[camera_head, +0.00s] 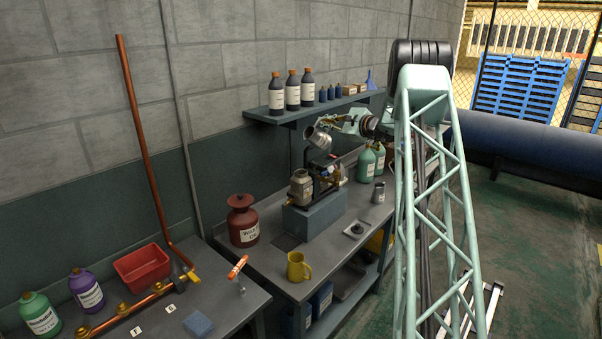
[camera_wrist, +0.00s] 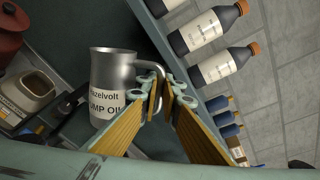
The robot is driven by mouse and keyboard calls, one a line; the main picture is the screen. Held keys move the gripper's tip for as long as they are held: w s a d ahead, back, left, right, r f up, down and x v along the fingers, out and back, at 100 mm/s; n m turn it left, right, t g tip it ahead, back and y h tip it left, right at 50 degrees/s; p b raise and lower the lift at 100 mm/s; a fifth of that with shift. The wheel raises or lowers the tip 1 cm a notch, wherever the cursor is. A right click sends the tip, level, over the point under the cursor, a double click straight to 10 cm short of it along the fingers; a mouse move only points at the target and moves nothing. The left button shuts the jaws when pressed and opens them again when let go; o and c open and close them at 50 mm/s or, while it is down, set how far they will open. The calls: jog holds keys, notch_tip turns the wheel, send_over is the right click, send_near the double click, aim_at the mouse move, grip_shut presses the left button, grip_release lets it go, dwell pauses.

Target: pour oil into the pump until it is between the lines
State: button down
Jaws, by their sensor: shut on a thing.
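My gripper (camera_head: 337,125) is shut on the handle of a grey metal oil jug (camera_head: 318,138). The jug is tilted in the head view, above the pump (camera_head: 325,180) and clear of it. In the wrist view the jug (camera_wrist: 112,72) bears a label reading PUMP OIL, and the finger pads (camera_wrist: 163,100) close around its handle. The pump has a pale reservoir (camera_head: 301,187) and stands on a blue-grey block (camera_head: 313,216). The pump also shows at the left edge of the wrist view (camera_wrist: 32,92). I cannot make out any oil stream, oil level or lines.
A shelf (camera_head: 290,119) with dark bottles (camera_head: 293,90) runs along the wall behind. On the bench are a red waste can (camera_head: 242,222), a yellow mug (camera_head: 298,266), a small metal cup (camera_head: 379,192) and green bottles (camera_head: 366,165) beyond the pump.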

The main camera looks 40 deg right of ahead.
jog(key=shift+d+r+m, duration=0.1)
jog(key=shift+d+m, duration=0.1)
jog(key=shift+m, duration=0.2)
dwell(0.5)
jog(key=shift+d+m+y+p, duration=0.3)
jog(key=shift+d+m+p, duration=0.25)
jog(key=shift+m, duration=0.35)
jog(key=shift+s+d+f+m+p, duration=0.1)
jog(key=shift+d+f+m+p, duration=0.1)
jog(key=shift+d+m+p, duration=0.4)
jog(key=shift+d+f+m+t+y, duration=0.2)
jog(key=shift+d+f+m+t, duration=0.2)
jog(key=shift+d+f+m, duration=0.8)
jog(key=shift+d+f+m+t+y, duration=0.2)
jog(key=shift+d+f+m+t, duration=0.2)
jog(key=shift+d+f+m, duration=0.75)
jog(key=shift+a+r+m, duration=0.15)
jog(key=shift+a+m, duration=0.25)
jog(key=shift+m, duration=0.05)
jog(key=shift+r, duration=0.1)
jog(key=shift+r+p, duration=0.3)
jog(key=shift+r, duration=2.65)
